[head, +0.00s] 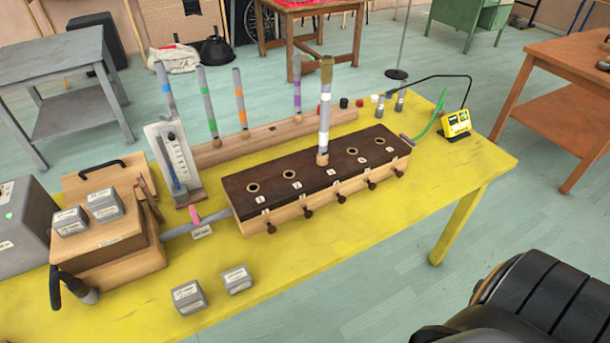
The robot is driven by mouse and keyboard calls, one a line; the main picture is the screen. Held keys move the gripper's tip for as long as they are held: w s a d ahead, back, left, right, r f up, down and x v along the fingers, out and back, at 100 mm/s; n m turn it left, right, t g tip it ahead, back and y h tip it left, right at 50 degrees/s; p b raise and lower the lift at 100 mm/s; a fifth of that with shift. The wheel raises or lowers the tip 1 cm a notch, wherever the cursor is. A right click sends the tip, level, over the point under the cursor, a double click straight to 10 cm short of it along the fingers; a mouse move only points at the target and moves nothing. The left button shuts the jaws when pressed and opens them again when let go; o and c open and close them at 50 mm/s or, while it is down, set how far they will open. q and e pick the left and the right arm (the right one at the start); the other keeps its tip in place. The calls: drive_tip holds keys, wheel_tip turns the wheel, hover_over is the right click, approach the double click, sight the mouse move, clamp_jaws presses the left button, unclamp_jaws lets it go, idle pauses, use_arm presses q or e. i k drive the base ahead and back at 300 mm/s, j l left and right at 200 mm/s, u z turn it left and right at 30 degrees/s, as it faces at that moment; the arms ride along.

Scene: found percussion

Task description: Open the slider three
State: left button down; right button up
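A long wooden wind chest (300,180) with a dark top stands on the yellow table. Several dark slider knobs stick out along its front side, each below a hole with a small number label. The middle knob, slider three (340,197), sticks out much like its neighbours; I cannot tell how far it is drawn. A tall grey pipe with white bands (323,115) stands upright in the middle hole. The other holes are empty. Neither of my grippers is in view.
Several colour-banded pipes stand in a wooden rack (260,138) behind the chest. A gauge (172,155), a wooden bellows box (110,240) with grey weights and two loose weights (237,279) are at left. A yellow meter (457,123) stands right. The table (390,225) before the knobs is clear.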

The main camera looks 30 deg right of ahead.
sight(341, 200)
drive_tip(key=z, duration=1.35)
